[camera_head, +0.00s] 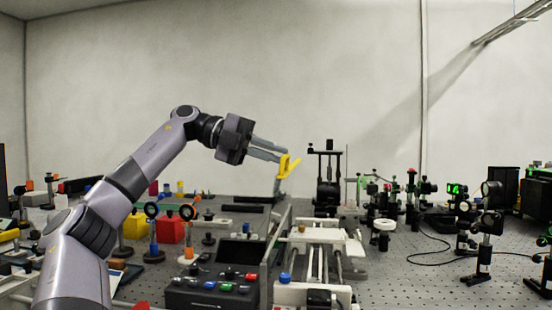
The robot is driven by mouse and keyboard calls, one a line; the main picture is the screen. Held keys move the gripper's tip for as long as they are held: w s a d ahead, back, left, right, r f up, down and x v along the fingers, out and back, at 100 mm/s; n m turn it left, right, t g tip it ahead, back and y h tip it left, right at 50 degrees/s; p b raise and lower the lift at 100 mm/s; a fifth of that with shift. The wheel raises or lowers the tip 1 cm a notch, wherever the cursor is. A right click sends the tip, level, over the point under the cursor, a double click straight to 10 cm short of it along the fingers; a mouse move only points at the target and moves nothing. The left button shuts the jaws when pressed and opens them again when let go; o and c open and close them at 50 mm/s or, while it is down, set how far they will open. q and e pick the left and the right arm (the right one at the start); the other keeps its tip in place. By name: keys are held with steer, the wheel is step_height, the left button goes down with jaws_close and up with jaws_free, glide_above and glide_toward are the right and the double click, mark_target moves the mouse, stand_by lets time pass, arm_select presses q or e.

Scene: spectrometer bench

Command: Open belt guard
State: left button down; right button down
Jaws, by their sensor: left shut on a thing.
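My left gripper (280,157) reaches in from the left, high above the bench, and is shut on a yellow handle (289,166). Below the handle, a thin grey panel that looks like the belt guard (276,240) is seen almost edge-on. It stands steeply raised along the left side of a white rail mechanism (320,235). The rails of this mechanism are uncovered from above. The join between handle and panel is partly hidden by the fingers. My right gripper is not in view.
A dark control box (212,292) with coloured buttons sits left of the mechanism. Red (170,228) and yellow (135,226) blocks and optics posts crowd the left. A tall black stand (327,180) is behind. Optic mounts (485,240) stand at right; the perforated bench (415,280) has free room at front right.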

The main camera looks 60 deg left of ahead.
arm_select(q)
steer(key=c, duration=1.2)
jaws_free()
steer(key=p+v, duration=0.1)
steer(key=v, duration=0.6)
steer(key=shift+s, duration=0.1)
